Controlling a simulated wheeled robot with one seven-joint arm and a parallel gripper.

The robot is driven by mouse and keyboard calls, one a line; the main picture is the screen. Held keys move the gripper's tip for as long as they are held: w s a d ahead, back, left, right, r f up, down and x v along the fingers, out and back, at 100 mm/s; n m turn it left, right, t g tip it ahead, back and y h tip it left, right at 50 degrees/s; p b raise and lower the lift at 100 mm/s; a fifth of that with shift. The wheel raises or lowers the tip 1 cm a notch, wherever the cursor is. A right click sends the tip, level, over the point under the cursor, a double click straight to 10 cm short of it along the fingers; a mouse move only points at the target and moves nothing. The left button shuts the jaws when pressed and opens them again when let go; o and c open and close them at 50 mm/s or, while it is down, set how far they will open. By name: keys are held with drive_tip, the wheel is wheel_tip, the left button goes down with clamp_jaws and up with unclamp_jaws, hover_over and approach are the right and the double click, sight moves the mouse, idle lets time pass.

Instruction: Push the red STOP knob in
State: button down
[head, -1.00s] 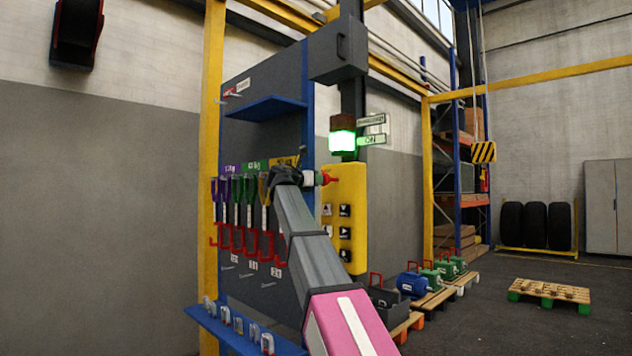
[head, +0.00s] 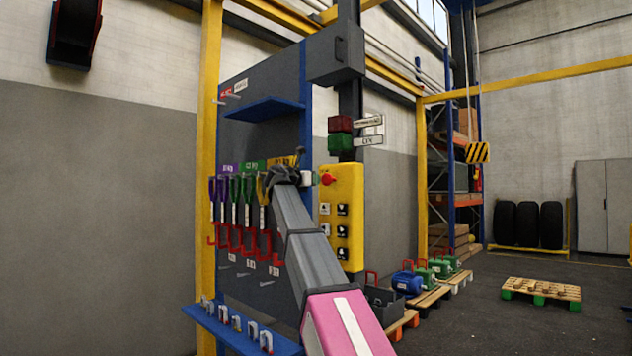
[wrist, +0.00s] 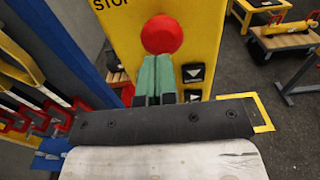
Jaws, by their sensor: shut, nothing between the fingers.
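The red STOP knob (head: 328,179) is at the top of the yellow control box (head: 349,255). In the wrist view the round red knob (wrist: 161,35) faces me beside the printed word STOP. My gripper (wrist: 156,62) has its green fingers together, with nothing between them, and the tips are at the knob's lower edge in the picture. I cannot tell whether they touch it. In the head view my gripper (head: 307,178) is just left of the knob. The signal lamp's red (head: 340,124) and green (head: 341,142) segments are both dark.
Arrow buttons (wrist: 193,73) sit below the knob on the box. A tool board with colored slings (head: 235,201) and red hooks stands to the left. A blue shelf (head: 265,108) is above. Pallets with motors (head: 408,282) lie on the floor to the right.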

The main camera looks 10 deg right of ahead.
drive_tip(key=v, duration=1)
drive_tip(key=shift+s+a, duration=0.25)
drive_tip(key=shift+a, duration=0.05)
drive_tip(key=shift+f, duration=0.1)
drive_tip(key=s+d+f+m+g+y, duration=0.1)
drive_tip(key=d+f+m+y, duration=0.15)
drive_tip(key=f, duration=1.25)
drive_tip(key=s+d+f+m+g+y, duration=0.15)
drive_tip(key=f+m, duration=0.25)
drive_tip(key=f, duration=1.2)
drive_tip(key=d+f+m+g+y, duration=0.2)
drive_tip(key=f+m+y, duration=0.1)
drive_tip(key=f, duration=1.2)
drive_tip(key=s+f+m+g+y, duration=0.3)
drive_tip(key=s+f+m, duration=0.4)
drive_tip(key=s+f, duration=0.5)
drive_tip(key=s+d+f+m+g+y, duration=0.1)
drive_tip(key=s+f+m+g+y, duration=0.2)
drive_tip(key=s+f+m, duration=0.5)
drive_tip(key=s+f+y, duration=0.1)
drive_tip(key=s+f, duration=0.4)
drive_tip(key=f, duration=0.8)
drive_tip(key=shift+d+f+y, duration=0.25)
drive_tip(key=shift+f+y, duration=0.1)
drive_tip(key=shift+y, duration=0.05)
drive_tip(key=shift+m, duration=0.25)
